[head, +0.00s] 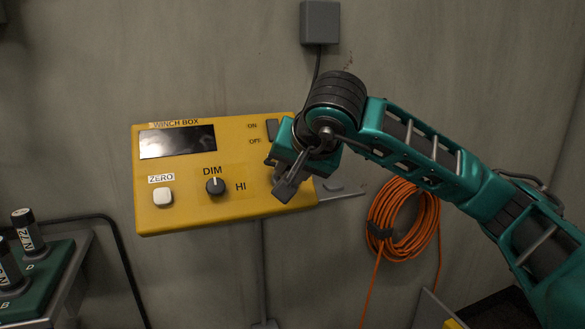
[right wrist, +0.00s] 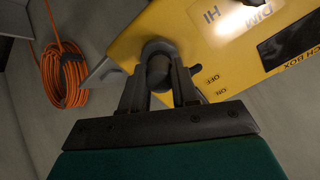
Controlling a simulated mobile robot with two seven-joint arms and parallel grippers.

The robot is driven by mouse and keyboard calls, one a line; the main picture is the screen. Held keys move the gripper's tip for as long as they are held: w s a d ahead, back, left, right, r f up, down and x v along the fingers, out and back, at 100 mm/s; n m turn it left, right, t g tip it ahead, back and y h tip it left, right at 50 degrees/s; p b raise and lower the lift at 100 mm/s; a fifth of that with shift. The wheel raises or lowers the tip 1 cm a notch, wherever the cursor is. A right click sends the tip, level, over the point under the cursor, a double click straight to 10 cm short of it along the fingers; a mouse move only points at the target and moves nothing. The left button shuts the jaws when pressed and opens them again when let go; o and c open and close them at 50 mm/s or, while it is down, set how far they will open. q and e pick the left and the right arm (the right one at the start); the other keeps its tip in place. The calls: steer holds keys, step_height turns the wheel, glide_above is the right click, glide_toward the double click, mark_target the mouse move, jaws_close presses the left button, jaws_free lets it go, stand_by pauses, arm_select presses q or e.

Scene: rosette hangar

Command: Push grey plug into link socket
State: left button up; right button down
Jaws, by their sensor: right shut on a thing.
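The yellow winch box (head: 230,205) is on the wall, and its lower right part is behind my right gripper (head: 287,183). In the right wrist view my right gripper (right wrist: 157,85) is shut on a dark grey rounded piece, apparently the grey plug (right wrist: 158,70), at the edge of the winch box (right wrist: 205,65). The plug is hidden in the head view. I cannot make out the link socket; the gripper and plug cover that area, so I cannot tell whether the plug is in it. My left gripper is out of view.
The box front has a dark screen (head: 178,142), a white ZERO button (head: 163,196), a DIM knob (head: 215,186) and an ON/OFF switch (head: 272,129). A grey bracket (head: 346,192) sits right of it. An orange cable coil (head: 402,222) hangs close under my right arm.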

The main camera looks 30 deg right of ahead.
steer(key=c, duration=0.8)
jaws_free()
steer(key=p+v, duration=0.1)
steer(key=v, duration=1.1)
steer(key=shift+s+a+r+p, duration=0.1)
steer(key=shift+s+r+p, duration=0.15)
steer(key=shift+p, duration=0.05)
